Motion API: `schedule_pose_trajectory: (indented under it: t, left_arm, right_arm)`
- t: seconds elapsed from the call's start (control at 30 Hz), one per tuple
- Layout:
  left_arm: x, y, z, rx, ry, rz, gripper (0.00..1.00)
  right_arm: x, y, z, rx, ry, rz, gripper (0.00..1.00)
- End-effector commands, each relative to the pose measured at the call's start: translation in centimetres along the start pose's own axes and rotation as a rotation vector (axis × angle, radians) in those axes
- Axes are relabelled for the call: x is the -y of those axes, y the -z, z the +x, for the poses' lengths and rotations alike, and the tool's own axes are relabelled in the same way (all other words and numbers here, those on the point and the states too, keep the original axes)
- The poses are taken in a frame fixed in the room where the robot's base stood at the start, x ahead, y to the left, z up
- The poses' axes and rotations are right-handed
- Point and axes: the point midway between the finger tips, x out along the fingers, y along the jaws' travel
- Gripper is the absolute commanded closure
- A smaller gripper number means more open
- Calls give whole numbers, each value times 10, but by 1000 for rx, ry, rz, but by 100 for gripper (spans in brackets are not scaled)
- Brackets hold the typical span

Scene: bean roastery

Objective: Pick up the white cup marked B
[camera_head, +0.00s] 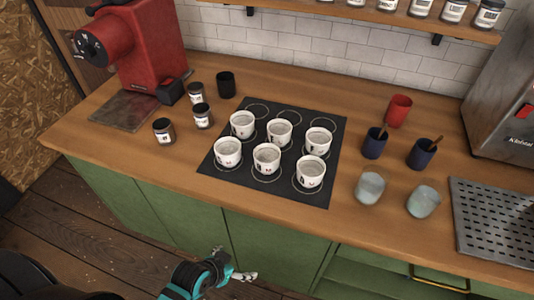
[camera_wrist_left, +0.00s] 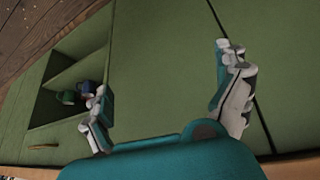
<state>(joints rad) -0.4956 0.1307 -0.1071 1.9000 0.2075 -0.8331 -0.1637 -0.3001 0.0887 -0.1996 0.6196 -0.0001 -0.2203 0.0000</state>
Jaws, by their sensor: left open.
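Several white cups stand upright in two rows on a black mat (camera_head: 216,166) on the wooden counter. In the front row they are a left cup (camera_head: 228,153), a middle cup (camera_head: 266,158) and a right cup (camera_head: 310,172); behind them are a left cup (camera_head: 242,124), a middle cup (camera_head: 279,132) and a right cup (camera_head: 318,141). Their small dark marks are too small for me to tell which is B. My left gripper (camera_head: 238,268) is low in front of the green cabinets, below the counter top, empty and apart from the cups. In the left wrist view its fingers (camera_wrist_left: 165,85) are spread open.
Dark jars (camera_head: 164,131) and a black cup (camera_head: 226,84) stand left of the mat. Blue cups (camera_head: 374,143), a red cup (camera_head: 398,110) and glasses (camera_head: 369,187) stand right. A red grinder (camera_head: 138,50) is at back left. The counter's front strip is clear.

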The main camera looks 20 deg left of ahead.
Motion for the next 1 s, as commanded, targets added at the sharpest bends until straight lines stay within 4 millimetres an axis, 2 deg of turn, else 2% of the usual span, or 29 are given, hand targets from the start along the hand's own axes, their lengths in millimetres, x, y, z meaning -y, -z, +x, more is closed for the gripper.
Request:
schedule_pose_trajectory:
  t: [0.03,0.1,0.2,0.3,0.4,0.5,0.57,0.67,1.0]
  left_arm:
    - [0,32,-26,-71,-10,13,0]
    - [-1,73,-51,-213,-29,31,0]
    - [5,117,-77,-398,-30,44,0]
    - [13,152,-103,-553,-12,45,0]
    - [23,178,-128,-679,16,40,0]
    - [31,194,-146,-763,41,33,0]
    - [34,201,-150,-790,51,30,0]
    - [36,214,-144,-806,57,26,0]
    - [38,266,-94,-803,55,27,0]
  right_arm:
    - [1,1,-12,0,2,-1,60]
    - [1,1,-18,0,2,-1,60]
    - [2,2,-22,0,4,-1,60]
    - [7,3,-27,0,9,0,60]
    - [13,4,-30,-2,17,2,60]
    - [18,6,-33,-4,22,3,60]
    - [17,6,-34,-4,22,3,60]
    - [14,5,-38,-3,18,2,60]
    - [2,5,-52,-1,4,4,60]
